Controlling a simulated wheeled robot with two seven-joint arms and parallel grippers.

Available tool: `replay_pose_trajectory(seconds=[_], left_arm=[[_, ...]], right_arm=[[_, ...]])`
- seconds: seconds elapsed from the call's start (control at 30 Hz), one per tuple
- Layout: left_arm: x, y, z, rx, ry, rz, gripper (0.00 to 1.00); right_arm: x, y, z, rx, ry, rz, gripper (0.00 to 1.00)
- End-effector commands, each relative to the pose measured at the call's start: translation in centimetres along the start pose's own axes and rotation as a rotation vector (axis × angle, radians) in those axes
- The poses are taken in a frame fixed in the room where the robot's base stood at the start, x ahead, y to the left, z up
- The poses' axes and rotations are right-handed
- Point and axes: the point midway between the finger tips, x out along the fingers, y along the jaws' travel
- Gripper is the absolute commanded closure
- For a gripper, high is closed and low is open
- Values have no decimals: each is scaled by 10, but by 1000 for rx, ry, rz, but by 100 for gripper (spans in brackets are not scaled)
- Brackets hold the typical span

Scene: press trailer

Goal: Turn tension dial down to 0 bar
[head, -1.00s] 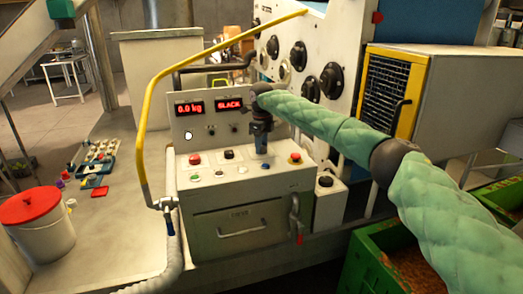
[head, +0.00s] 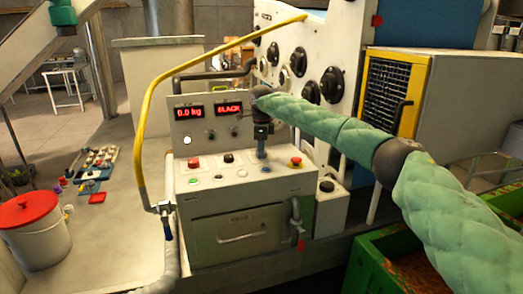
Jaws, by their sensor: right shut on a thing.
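The control console (head: 243,190) stands in the middle of the head view, with a sloped button deck and an upright panel. Its two red displays read 0.0 kg (head: 189,112) and SLACK (head: 229,108). Two small dark knobs (head: 210,133) sit below them. My right gripper (head: 262,147) reaches in from the right, in front of the panel's right part and pointing down at the deck. It is shut on a small blue upright piece; I cannot tell whether this is the tension dial, and no dial scale is readable. My left gripper is not in view.
The deck carries a red button (head: 193,163) and a red-and-yellow stop button (head: 295,161). A yellow curved rail (head: 142,130) rises at the console's left. Green crates (head: 372,262) stand low right. A red-lidded bucket (head: 35,225) stands at left.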

Motion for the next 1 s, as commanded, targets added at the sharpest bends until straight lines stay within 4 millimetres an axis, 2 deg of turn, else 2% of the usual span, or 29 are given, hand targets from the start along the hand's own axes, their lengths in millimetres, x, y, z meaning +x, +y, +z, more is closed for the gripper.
replay_pose_trajectory(seconds=[0.3,0.33,0.43,0.77,1.0], left_arm=[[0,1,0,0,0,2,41],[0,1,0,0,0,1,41],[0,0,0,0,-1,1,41],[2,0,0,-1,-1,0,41],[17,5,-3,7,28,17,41]], right_arm=[[0,0,-1,0,0,-1,85],[-1,0,-1,0,0,-1,59],[0,0,0,0,0,-1,41],[-3,0,0,0,0,-1,41],[-32,-1,0,1,-1,-2,41]])
